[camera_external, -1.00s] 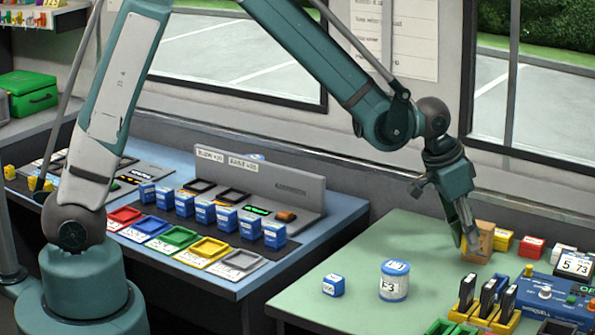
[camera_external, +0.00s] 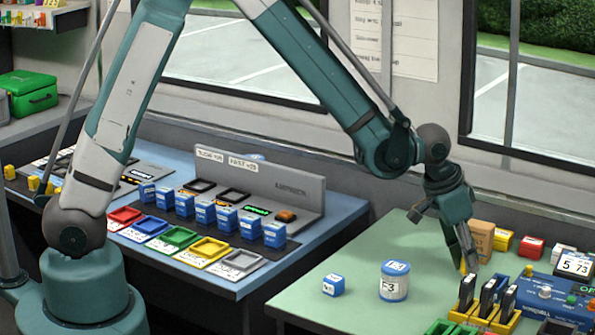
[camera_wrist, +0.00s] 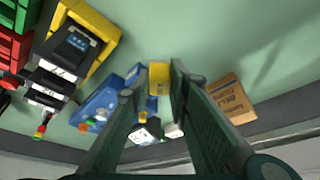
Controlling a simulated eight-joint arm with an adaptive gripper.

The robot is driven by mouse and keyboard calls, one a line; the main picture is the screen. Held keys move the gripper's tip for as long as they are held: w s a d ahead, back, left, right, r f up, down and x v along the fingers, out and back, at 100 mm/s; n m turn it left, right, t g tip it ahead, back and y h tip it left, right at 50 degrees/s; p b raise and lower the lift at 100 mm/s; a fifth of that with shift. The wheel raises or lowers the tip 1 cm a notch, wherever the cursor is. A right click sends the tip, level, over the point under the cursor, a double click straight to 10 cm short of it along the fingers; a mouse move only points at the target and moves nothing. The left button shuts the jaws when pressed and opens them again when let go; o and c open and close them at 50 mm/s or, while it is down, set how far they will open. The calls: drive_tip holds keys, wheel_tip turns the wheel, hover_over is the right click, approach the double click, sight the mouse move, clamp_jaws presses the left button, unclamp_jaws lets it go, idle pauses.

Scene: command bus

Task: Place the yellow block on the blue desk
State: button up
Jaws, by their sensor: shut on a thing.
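A yellow block (camera_wrist: 159,78) sits between the fingertips of my gripper (camera_wrist: 158,85) in the wrist view. In the external view my gripper (camera_external: 467,262) is shut low over the green desk (camera_external: 400,235), pointing down, and only a yellow sliver of the block shows beside the fingers. I cannot tell whether the block touches the desk. The blue desk (camera_external: 345,208) stands to the left, with coloured trays (camera_external: 209,249), several blue blocks (camera_external: 226,217) and a grey panel (camera_external: 290,185) on it.
A cardboard box (camera_external: 482,238) stands just behind my gripper. A blue device (camera_external: 545,293) and a yellow rack (camera_external: 487,310) are close by on the right and front. A labelled can (camera_external: 394,281) and a blue-white cube (camera_external: 333,285) stand to the left.

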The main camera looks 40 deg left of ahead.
sight(462, 268)
drive_tip(key=shift+f, duration=0.5)
drive_tip(key=shift+f, duration=0.1)
drive_tip(key=shift+f+b, duration=0.35)
drive_tip(key=shift+f, duration=1.45)
drive_tip(key=shift+f, duration=0.2)
drive_tip(key=o, duration=0.9)
drive_tip(key=shift+r, duration=0.2)
drive_tip(key=p+v, duration=0.2)
drive_tip(key=v, duration=1)
